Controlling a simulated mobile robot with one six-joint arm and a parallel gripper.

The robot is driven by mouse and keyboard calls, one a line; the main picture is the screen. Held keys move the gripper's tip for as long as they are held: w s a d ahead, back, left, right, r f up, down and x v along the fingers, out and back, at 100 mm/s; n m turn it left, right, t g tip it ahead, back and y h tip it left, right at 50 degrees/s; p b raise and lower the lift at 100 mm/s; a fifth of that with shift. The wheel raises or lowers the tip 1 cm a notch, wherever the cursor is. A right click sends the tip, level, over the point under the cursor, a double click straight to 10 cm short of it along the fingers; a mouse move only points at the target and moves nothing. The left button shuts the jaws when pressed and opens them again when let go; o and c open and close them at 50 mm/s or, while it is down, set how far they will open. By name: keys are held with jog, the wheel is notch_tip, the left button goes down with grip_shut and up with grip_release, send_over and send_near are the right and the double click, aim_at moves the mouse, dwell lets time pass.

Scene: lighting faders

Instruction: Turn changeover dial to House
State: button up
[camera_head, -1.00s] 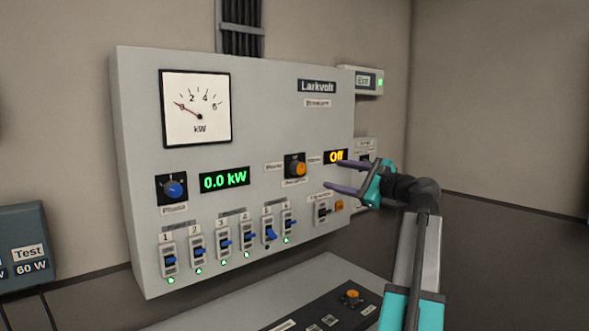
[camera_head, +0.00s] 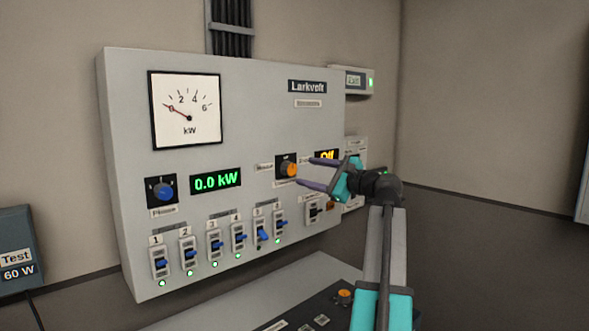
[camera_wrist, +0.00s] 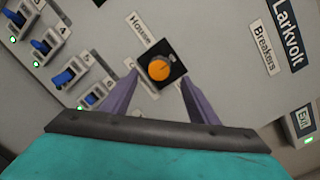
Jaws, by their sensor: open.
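The changeover dial (camera_head: 289,169) is an orange knob on a black square plate, right of centre on the grey panel. In the wrist view the dial (camera_wrist: 160,70) sits between the two finger lines, beyond the tips, with a label reading roughly "House" (camera_wrist: 140,30) beside it. My gripper (camera_head: 305,171) is open and empty, its purple fingers pointing at the dial from the right. In the wrist view the open gripper (camera_wrist: 158,75) frames the dial; I cannot tell whether the tips touch the panel. The amber "Off" display (camera_head: 327,155) is partly hidden behind a finger.
The grey panel (camera_head: 125,120) also carries a kW meter (camera_head: 186,108), a green 0.0 kW display (camera_head: 216,181), a blue phase knob (camera_head: 163,191) and a row of blue breaker switches (camera_head: 215,245). A sloped desk (camera_head: 225,308) lies below. An Exit sign (camera_head: 355,81) is at right.

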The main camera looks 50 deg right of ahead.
aim_at(293, 169)
jog(key=w, duration=0.7)
jog(key=shift+w+a+p, duration=0.1)
jog(key=shift+w+p, duration=0.05)
jog(key=shift+p, duration=0.25)
jog(key=c, duration=0.9)
jog(key=shift+d, duration=0.25)
jog(key=shift+c, duration=0.7)
jog(key=shift+a, duration=0.2)
